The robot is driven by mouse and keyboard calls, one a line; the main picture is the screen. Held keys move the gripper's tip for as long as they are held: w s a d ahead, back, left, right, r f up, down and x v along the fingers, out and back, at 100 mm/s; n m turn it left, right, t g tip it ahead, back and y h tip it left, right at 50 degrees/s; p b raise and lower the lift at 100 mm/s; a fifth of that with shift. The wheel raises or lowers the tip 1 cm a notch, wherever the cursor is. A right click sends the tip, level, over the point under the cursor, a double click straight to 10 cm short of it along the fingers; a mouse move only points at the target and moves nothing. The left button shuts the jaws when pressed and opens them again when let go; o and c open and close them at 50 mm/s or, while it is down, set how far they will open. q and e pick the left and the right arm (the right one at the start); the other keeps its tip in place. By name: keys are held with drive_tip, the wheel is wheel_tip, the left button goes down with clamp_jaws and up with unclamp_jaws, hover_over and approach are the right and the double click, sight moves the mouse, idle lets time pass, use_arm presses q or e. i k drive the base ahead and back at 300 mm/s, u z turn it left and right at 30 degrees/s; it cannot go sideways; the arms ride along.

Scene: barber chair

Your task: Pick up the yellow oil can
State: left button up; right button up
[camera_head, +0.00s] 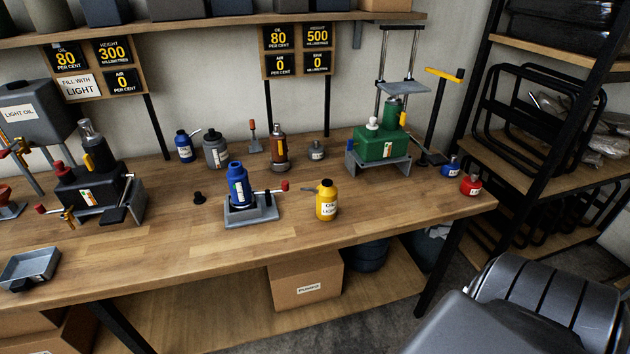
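The yellow oil can (326,203) stands upright near the front edge of the wooden workbench (390,208). It has a dark cap with a spout pointing left and a white label reading "OIL LIGHT". Nothing touches it. Neither of my grippers shows in the head view.
A blue cylinder on a grey stand (251,214) is just left of the can, its red-knobbed lever reaching toward it. A green pump unit (380,145) stands behind right. Small red (471,185) and blue (451,167) bottles stand right. A barber chair (540,300) is at front right.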

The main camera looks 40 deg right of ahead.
sight(326, 193)
drive_tip(key=u, duration=0.05)
drive_tip(key=k, duration=0.1)
drive_tip(key=z, duration=1.35)
